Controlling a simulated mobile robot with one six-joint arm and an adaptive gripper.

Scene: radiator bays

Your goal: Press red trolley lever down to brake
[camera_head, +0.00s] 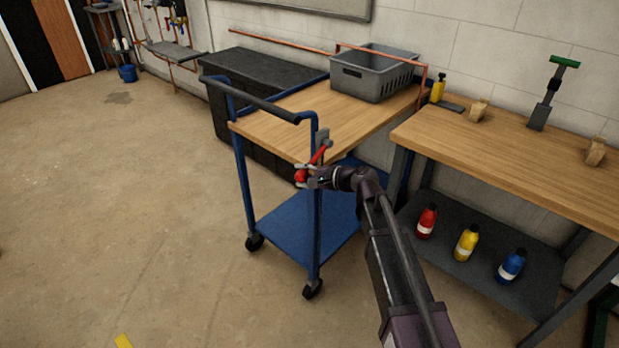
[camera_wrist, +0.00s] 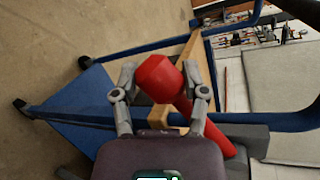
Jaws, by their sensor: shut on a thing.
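The red lever (camera_head: 318,155) is on the near corner post of the blue trolley (camera_head: 283,225), just under the wooden top. It slopes down to the left from a grey bracket (camera_head: 324,137) and ends in a red knob (camera_head: 301,176). My gripper (camera_head: 305,175) is at the knob. In the wrist view the red knob (camera_wrist: 157,79) sits between my two fingers (camera_wrist: 163,85), which are shut on it. The rest of the lever runs down to the right, partly hidden behind a finger.
A grey crate (camera_head: 375,73) stands on the trolley's top. A wooden workbench (camera_head: 500,150) is close on the right, with several bottles on its lower shelf. A dark cabinet (camera_head: 255,80) stands behind the trolley. The floor to the left is clear.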

